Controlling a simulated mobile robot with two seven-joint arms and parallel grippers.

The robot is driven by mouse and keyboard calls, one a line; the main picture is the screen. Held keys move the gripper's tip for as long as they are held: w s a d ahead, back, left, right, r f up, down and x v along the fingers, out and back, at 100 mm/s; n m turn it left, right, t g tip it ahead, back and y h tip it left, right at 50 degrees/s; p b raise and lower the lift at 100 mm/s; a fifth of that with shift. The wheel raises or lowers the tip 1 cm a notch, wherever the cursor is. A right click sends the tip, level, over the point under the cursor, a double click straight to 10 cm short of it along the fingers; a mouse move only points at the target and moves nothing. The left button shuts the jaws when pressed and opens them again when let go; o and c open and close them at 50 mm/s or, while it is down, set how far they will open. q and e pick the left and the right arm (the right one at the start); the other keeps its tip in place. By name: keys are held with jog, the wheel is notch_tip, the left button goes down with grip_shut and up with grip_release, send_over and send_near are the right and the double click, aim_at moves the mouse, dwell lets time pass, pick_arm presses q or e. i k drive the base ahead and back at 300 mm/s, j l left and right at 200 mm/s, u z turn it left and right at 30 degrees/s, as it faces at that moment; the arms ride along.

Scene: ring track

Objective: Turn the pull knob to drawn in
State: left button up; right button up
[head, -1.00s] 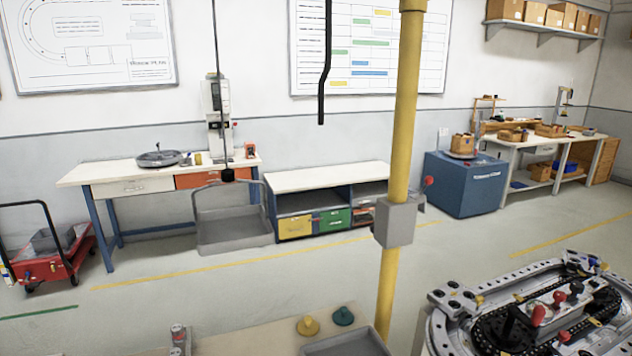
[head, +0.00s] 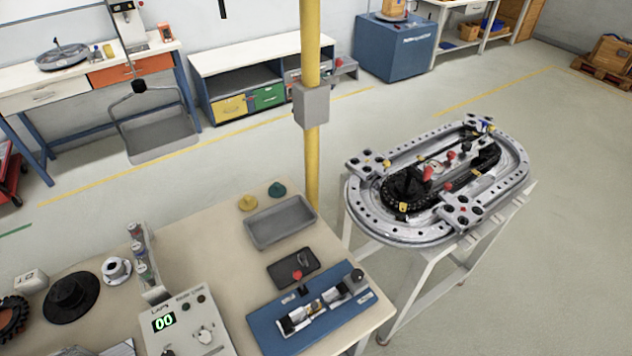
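I cannot tell for sure which part is the pull knob. The oval ring track (head: 362,217) stands on a white frame at the right in the head view. It carries several small coloured parts, among them a red-topped handle (head: 427,174), a red ball knob (head: 451,156) and a yellow knob (head: 387,164). Whether any of them is drawn out or in is too small to tell. On the near bench, a fixture on a blue plate (head: 268,322) has a red knob (head: 297,275) behind it. Neither of my grippers is in view.
The near bench (head: 205,262) holds a grey tray (head: 280,222), a control box (head: 190,322) reading "00", and a black disc (head: 70,297). A yellow post (head: 310,165) stands between bench and track. Open floor (head: 560,200) lies right of the track.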

aim_at(357, 275)
jog(key=z, duration=0.45)
jog(key=i+j+z, duration=0.1)
jog(key=j, duration=0.15)
jog(key=i+j+z, duration=0.3)
jog(key=i+j, duration=0.5)
